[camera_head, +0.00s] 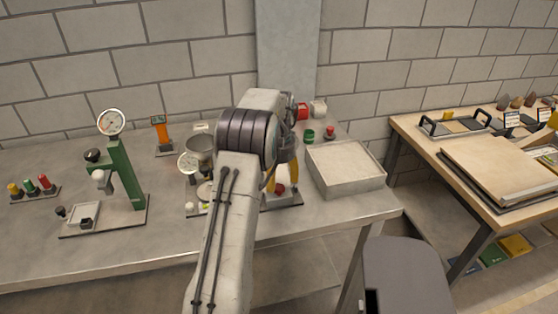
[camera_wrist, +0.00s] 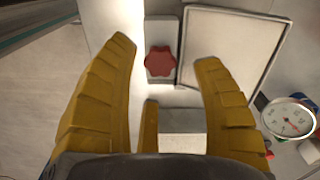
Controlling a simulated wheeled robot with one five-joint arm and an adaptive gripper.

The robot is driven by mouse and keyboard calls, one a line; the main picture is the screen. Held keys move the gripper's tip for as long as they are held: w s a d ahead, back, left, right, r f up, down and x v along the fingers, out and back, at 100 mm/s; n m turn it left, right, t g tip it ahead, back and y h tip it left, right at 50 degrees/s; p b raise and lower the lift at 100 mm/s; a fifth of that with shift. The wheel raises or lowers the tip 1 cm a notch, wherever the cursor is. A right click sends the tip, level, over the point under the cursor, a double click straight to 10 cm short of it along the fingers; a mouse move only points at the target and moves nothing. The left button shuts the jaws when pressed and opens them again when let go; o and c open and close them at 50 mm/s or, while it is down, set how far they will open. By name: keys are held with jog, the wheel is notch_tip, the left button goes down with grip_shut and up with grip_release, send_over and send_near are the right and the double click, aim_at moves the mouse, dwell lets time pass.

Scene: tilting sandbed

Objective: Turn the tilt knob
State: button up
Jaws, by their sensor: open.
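A red lobed knob (camera_wrist: 160,61) sits on a grey plate in the wrist view, beside a pale tray-like panel (camera_wrist: 232,45) with a grey rim. My gripper (camera_wrist: 164,52) is open, its yellow fingers spread to the left and right of the knob in the picture, with a shorter yellow finger below. I see no finger touching the knob; the height gap cannot be told. In the head view a red knob (camera_head: 280,189) shows low beside my yellow fingers (camera_head: 269,178). My arm hides most of the device there.
A pale shallow box (camera_head: 345,181) stands on the bench right of my arm. A dial gauge (camera_wrist: 290,119) is at the right of the wrist view. A green stand with a dial (camera_head: 122,172) is on the left. A wooden table (camera_head: 475,225) stands farther right.

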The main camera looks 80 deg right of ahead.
notch_tip(320, 180, up, 9)
jog(key=shift+f, duration=0.2)
dwell(1.0)
jog(key=n, duration=0.6)
send_over(279, 186)
jog(key=f, duration=0.6)
jog(key=shift+a+f, duration=0.15)
jog(key=shift+a, duration=0.15)
jog(key=w+a+r+n, duration=0.1)
jog(key=w+a+n, duration=0.55)
jog(key=a, duration=0.75)
jog(key=w+a+r+n, duration=0.2)
jog(key=w+a+n, duration=0.2)
jog(key=w+a, duration=0.8)
jog(key=a+r+n+t, duration=0.1)
jog(key=a+n, duration=0.3)
jog(key=a, duration=0.4)
jog(key=w+a+r+n+t, duration=0.1)
jog(key=a+r+n, duration=0.2)
jog(key=a, duration=0.5)
jog(key=a+r+n+t, duration=0.2)
jog(key=a+n, duration=0.3)
jog(key=a, duration=0.4)
jog(key=shift+w+r, duration=0.3)
